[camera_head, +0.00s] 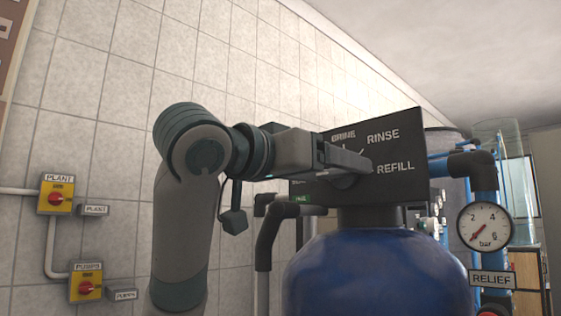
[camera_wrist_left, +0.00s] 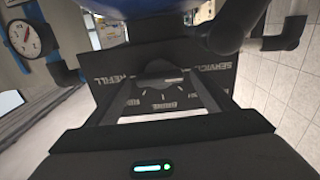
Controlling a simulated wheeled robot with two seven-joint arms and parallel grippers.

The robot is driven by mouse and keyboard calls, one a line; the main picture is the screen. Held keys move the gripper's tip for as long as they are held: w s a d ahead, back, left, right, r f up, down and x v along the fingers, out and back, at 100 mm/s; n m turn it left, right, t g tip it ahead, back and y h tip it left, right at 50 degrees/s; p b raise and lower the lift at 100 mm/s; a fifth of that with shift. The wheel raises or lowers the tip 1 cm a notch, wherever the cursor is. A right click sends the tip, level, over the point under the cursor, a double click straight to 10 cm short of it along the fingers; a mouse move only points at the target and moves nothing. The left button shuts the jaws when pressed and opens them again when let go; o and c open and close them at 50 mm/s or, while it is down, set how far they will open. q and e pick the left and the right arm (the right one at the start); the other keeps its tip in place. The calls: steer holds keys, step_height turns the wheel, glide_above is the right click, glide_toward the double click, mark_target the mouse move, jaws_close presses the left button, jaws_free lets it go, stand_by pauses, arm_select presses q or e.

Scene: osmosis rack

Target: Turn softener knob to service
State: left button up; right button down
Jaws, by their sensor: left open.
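The softener's dark control head (camera_head: 400,135) sits on top of a blue tank (camera_head: 375,275). Its face carries the words BRINE, RINSE and REFILL in the head view; SERVICE shows on the upside-down face (camera_wrist_left: 215,72) in the left wrist view. The dark knob (camera_wrist_left: 162,70) is at the middle of the dial; in the head view it is mostly hidden behind my gripper. My left gripper (camera_head: 350,160) is in front of the dial. In the left wrist view its fingers (camera_wrist_left: 160,95) are spread, one on each side of the knob. I cannot tell whether they touch it.
A pressure gauge (camera_head: 484,226) and blue pipe (camera_head: 484,180) stand right of the tank, with a RELIEF label (camera_head: 492,279) below. Yellow PLANT (camera_head: 57,194) and PUMPS (camera_head: 86,283) switches are on the tiled wall at left. A dark grey pipe (camera_head: 270,235) rises beside the tank.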

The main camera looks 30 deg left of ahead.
arm_select(q)
steer(key=shift+s+a, duration=0.2)
steer(key=shift+s, duration=0.25)
steer(key=b+v, duration=0.3)
steer(key=v, duration=1.3)
arm_select(e)
steer(key=w+v, duration=0.1)
steer(key=v, duration=0.9)
steer(key=shift+a+r, duration=0.25)
arm_select(q)
steer(key=shift+d, duration=0.1)
